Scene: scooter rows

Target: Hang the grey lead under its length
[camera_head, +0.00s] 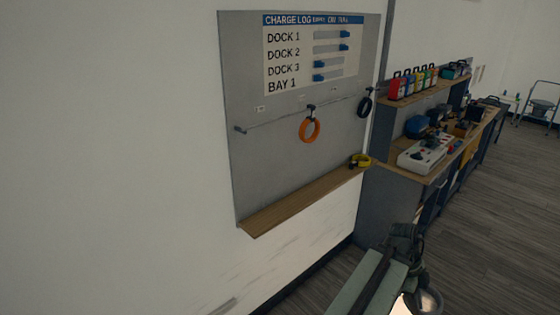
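A grey wall board (277,160) carries a thin rail with pegs and small white labels (260,108). An orange coiled lead (309,130) hangs from the middle peg. A dark coiled lead (365,106), black or dark grey, hangs at the board's right edge. A yellow coiled lead (360,161) lies at the right end of the wooden ledge below. The left peg (240,130) is bare. No lead is clearly grey, and the label text is too small to read. My gripper (405,238) is low at the bottom right, apart from the board; its fingers are unclear.
The wooden ledge (300,202) is bare apart from its right end. A workbench (440,175) with several coloured packs and tools stands right of the board. A step stool (541,103) is far back right. The floor (490,230) at right is clear.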

